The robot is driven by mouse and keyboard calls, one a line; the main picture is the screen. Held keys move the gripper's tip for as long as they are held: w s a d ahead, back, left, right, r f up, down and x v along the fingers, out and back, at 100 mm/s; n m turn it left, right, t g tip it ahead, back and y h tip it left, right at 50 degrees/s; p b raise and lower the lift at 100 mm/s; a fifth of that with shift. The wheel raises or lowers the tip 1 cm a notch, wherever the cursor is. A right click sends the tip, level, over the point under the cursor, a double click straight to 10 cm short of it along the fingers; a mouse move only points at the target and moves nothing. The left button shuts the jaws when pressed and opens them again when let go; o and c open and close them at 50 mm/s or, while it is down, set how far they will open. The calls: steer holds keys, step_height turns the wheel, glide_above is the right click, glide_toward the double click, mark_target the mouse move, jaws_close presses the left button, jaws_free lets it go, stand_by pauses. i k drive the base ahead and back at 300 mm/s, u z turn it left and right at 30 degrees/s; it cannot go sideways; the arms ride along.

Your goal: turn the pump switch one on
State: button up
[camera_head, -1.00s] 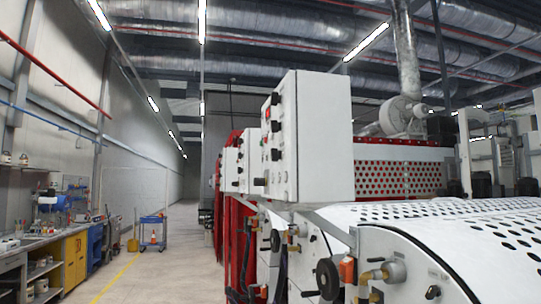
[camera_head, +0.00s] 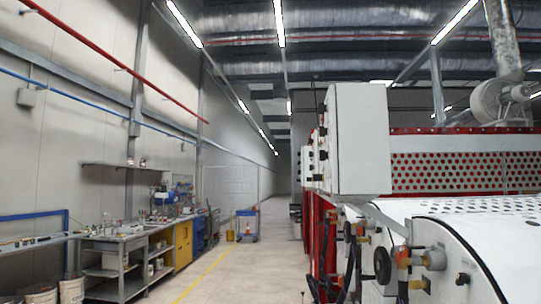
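A white control box (camera_head: 362,140) stands on the near end of the coating machine, right of the picture's middle. Its narrow left face (camera_head: 330,148) carries black knobs (camera_head: 322,131), seen very obliquely. I cannot tell which of them is pump switch one, nor its position. My gripper is not in view.
The red and white machine (camera_head: 450,170) fills the right side. A black handwheel (camera_head: 382,265) and brass valves (camera_head: 434,258) stick out of its near side. A workbench (camera_head: 118,238) lines the left wall. A blue trolley (camera_head: 247,225) stands far down the open aisle (camera_head: 225,270).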

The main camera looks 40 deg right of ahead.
mark_target(323, 156)
steer(key=u, duration=0.5)
steer(key=i, duration=2.2)
steer(key=z, duration=1)
steer(key=i, duration=0.7)
steer(key=z, duration=0.75)
